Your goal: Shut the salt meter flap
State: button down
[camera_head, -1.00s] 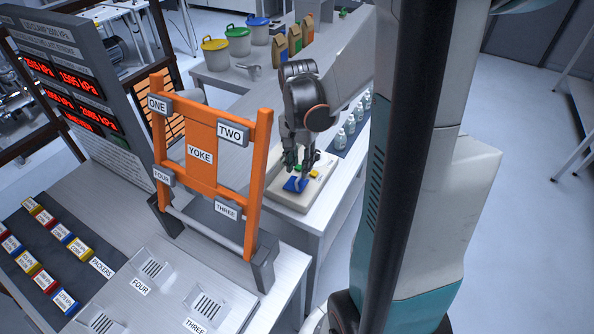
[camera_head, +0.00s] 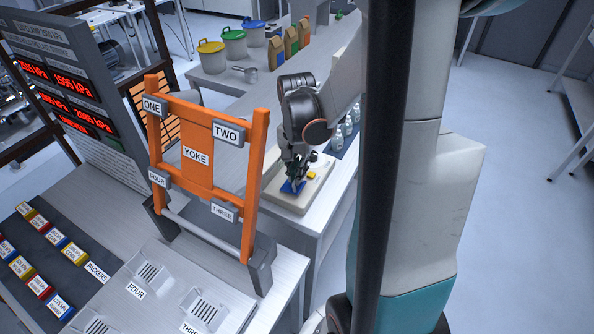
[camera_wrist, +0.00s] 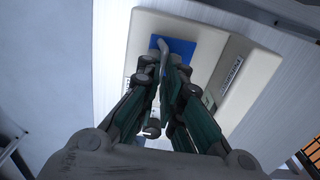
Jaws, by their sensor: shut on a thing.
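The salt meter is a cream box (camera_head: 287,200) on the bench beyond the orange yoke frame. A blue flap (camera_head: 289,188) is on its top. In the wrist view the blue flap (camera_wrist: 182,47) lies at the far end of the cream box (camera_wrist: 242,70), and a grey handle (camera_wrist: 162,45) stands in front of it. My gripper (camera_head: 297,179) is over the box, and its fingertips (camera_wrist: 164,64) are shut on the grey handle. The fingers hide part of the handle and box. I cannot tell how far open the flap is.
The orange yoke frame (camera_head: 196,155) stands close on the left. Several bottles (camera_head: 347,128) stand behind my gripper. Lidded buckets (camera_head: 233,43) and bags (camera_head: 291,41) are farther back.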

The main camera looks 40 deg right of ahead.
jog(key=shift+s+d+f+t+y+b, duration=0.2)
jog(key=shift+s+f+t+y+b, duration=0.35)
jog(key=shift+t, duration=0.65)
jog(key=shift+s, duration=0.1)
jog(key=c, duration=1.8)
grip_release()
jog(key=shift+o, duration=0.2)
jog(key=shift+r, duration=0.1)
